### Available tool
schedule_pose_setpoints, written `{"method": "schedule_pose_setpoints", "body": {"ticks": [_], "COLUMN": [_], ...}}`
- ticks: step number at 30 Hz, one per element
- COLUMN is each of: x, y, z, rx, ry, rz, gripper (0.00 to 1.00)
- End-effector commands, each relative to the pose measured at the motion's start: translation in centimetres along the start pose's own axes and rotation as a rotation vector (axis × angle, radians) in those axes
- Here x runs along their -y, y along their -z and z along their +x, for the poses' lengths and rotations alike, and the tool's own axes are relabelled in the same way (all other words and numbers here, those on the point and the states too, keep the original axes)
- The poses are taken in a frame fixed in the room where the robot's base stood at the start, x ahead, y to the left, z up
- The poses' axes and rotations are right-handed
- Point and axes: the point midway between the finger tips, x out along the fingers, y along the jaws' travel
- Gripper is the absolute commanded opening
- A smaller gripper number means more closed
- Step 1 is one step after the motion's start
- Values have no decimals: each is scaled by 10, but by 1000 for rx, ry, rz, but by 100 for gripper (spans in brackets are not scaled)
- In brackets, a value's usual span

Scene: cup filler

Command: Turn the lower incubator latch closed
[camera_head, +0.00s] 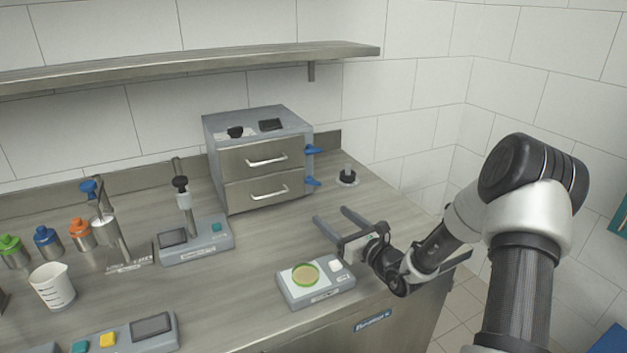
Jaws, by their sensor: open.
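The incubator (218,158) is a grey box with two stacked drawers, each with a silver handle. The upper drawer (245,161) and lower drawer (246,192) both look shut. My gripper (335,219) is open and empty over the counter, in front and to the right of the incubator. Its two fingers point toward the back left, apart from the lower latch.
A small device with a green-rimmed dish (305,274) stands on the counter close in front of my gripper. A shelf (200,64) hangs above. Bottles, a beaker (52,287) and other devices fill the left.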

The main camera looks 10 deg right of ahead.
Motion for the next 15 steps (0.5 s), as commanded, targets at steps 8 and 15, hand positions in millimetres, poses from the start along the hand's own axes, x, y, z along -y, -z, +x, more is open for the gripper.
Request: {"method": "schedule_pose_setpoints", "body": {"ticks": [8, 15], "x": [38, 42], "y": [10, 10], "z": [-7, 24], "rx": [49, 52], "ry": [129, 128], "rz": [320, 323], "gripper": [64, 64]}}
